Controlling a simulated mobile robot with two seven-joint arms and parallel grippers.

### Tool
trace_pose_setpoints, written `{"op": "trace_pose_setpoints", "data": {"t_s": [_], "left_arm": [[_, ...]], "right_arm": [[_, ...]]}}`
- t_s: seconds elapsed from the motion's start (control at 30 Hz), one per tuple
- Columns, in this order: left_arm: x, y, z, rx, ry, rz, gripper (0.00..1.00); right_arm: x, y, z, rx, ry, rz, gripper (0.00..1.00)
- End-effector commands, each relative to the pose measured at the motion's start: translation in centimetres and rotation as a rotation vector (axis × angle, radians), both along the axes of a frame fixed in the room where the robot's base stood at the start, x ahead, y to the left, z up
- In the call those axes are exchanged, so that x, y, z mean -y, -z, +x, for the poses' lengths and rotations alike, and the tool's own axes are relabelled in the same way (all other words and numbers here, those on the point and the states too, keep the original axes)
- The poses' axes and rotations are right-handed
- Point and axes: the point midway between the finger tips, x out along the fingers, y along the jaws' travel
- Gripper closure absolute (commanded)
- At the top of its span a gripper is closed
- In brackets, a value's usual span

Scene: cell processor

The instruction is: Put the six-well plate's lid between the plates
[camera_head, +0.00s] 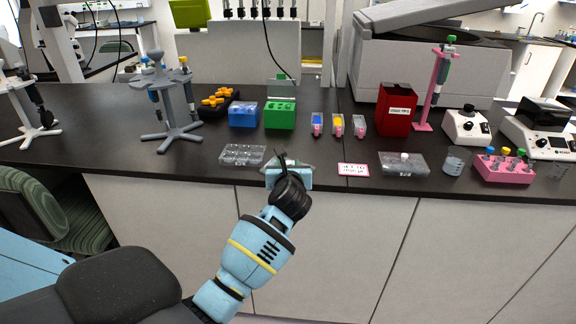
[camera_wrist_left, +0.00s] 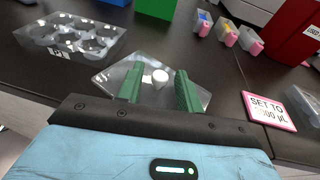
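A clear lid with a white knob (camera_wrist_left: 160,76) shows in the left wrist view, close to the dark bench top; whether it touches the bench cannot be told. My left gripper (camera_head: 284,166) is at the bench's front edge, and its green fingers (camera_wrist_left: 158,88) are apart, with the knob in the gap and touching neither finger. The fingers cover parts of the lid. An uncovered clear six-well plate (camera_head: 242,154) lies left of the gripper; it also shows in the left wrist view (camera_wrist_left: 70,42). My right gripper is not in view.
A pink-edged sign (camera_head: 353,170) lies between the gripper and the right plate. Behind stand a blue rack (camera_head: 243,115), a green rack (camera_head: 280,115), several small cartridges (camera_head: 337,126) and a red box (camera_head: 396,110). A beaker (camera_head: 456,161) and pink tube rack (camera_head: 503,168) stand right.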

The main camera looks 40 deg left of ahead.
Motion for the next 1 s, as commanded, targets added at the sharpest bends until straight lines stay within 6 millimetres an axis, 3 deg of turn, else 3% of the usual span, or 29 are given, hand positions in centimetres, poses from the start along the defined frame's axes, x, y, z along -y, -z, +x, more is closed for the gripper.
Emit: {"op": "trace_pose_setpoints", "data": {"t_s": [0.37,0.8,1.0], "left_arm": [[0.7,-0.4,-0.8,0.000,0.001,-0.002,0.64],[5.5,-2.1,-6.7,0.001,0.002,-0.002,0.64],[6.9,-2.6,-8.6,0.000,0.000,0.000,0.64]], "right_arm": [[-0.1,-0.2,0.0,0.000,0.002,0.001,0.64],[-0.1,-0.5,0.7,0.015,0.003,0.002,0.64],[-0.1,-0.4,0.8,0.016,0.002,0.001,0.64]]}}
